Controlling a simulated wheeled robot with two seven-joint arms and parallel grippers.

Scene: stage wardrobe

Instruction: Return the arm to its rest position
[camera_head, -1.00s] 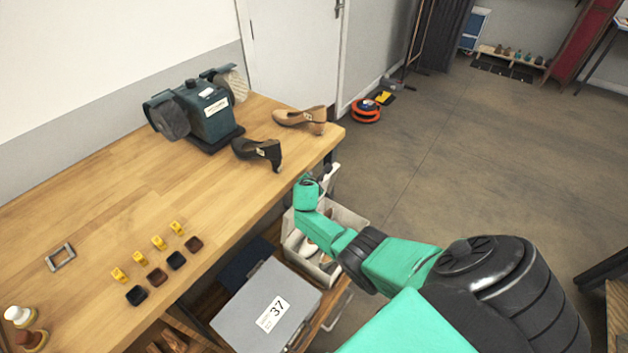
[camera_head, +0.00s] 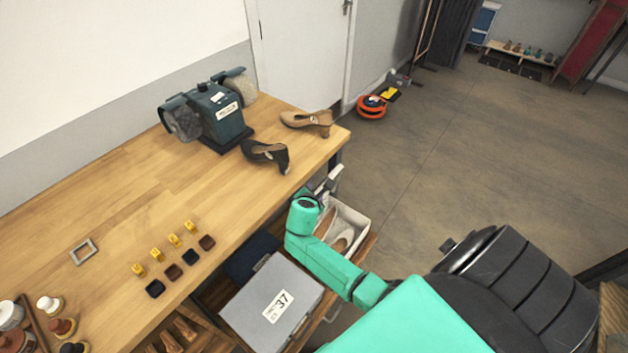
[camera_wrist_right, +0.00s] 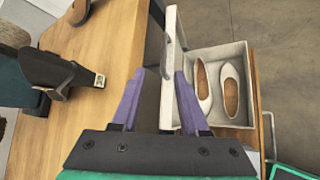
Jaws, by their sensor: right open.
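My right arm reaches in from the lower right in the head view. My right gripper (camera_head: 329,182) is beside the front right edge of the workbench (camera_head: 130,195), above the shelf below it. In the right wrist view its purple fingers stand apart, so the gripper (camera_wrist_right: 160,100) is open. A narrow pale panel (camera_wrist_right: 171,60) shows between and beyond the fingers; I cannot tell whether they touch it. An open white box (camera_wrist_right: 248,85) with a pair of pale shoes (camera_wrist_right: 217,88) lies to the right of the fingers. My left gripper is not in view.
On the bench are a black shoe (camera_head: 266,153), a tan shoe (camera_head: 307,121), a grinder (camera_head: 217,116) and several small polish pieces. A grey case (camera_head: 270,303) sits on the lower shelf. An orange reel (camera_head: 372,107) lies on the floor. The floor at right is largely clear.

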